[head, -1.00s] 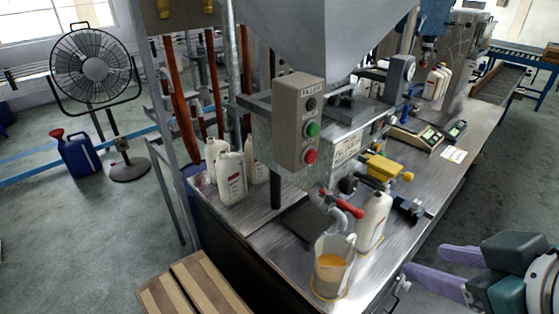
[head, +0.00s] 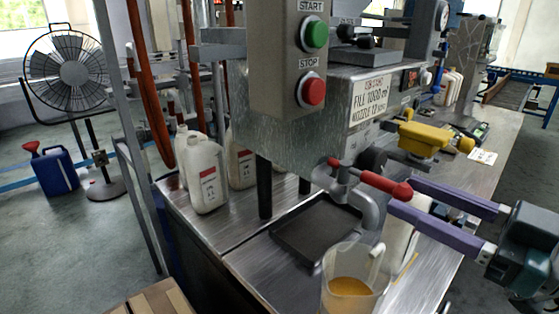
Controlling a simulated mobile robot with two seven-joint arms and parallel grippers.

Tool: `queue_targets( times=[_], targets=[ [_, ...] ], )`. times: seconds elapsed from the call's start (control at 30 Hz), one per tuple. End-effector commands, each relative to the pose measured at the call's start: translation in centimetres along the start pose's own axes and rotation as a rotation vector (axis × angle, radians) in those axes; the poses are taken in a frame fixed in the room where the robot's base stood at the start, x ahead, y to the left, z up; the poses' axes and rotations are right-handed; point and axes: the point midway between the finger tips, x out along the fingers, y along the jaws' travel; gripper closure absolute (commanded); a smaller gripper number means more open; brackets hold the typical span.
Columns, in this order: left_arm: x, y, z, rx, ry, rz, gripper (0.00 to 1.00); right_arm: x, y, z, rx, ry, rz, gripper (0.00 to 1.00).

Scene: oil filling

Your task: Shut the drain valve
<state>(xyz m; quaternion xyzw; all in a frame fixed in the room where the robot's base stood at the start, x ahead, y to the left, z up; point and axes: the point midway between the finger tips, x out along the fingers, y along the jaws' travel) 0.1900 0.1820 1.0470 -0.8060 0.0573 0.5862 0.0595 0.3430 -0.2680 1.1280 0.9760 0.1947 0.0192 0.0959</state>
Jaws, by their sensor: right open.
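The drain valve has a red lever handle (head: 372,180) that runs from upper left to lower right, above a curved grey spout (head: 371,214). A clear jug (head: 345,296) with amber oil stands below the spout. My right gripper (head: 402,196) comes in from the right with its two purple fingers open. Its fingertips are at the rounded right end of the red handle, one finger above and one below it in the picture. I cannot tell whether they touch it. My left gripper is out of view.
A control box with a green start button (head: 315,35) and red stop button (head: 313,92) hangs above left. A yellow-handled part (head: 422,137) sits just above my right fingers. White bottles (head: 206,175) stand at left. A white bottle behind the spout is partly hidden by my fingers.

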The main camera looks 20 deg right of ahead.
Motion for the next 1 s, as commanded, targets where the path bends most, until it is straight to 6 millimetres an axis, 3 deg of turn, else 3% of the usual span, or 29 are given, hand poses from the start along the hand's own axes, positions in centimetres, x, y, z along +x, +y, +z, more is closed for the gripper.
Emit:
queue_targets(
  times=[0.2,0.4,0.8,1.0],
  targets=[
    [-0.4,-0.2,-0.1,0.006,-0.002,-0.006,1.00,4.1,0.1,-0.2,-0.001,0.004,0.002,0.49],
    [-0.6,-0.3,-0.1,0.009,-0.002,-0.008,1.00,6.6,0.1,-0.1,0.001,0.001,0.002,0.49],
    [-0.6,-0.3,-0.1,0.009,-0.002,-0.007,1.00,7.5,0.0,0.0,0.000,-0.001,0.001,0.49],
    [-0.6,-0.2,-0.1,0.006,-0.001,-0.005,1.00,7.5,0.0,0.0,0.000,-0.001,0.001,0.70]
  ],
)
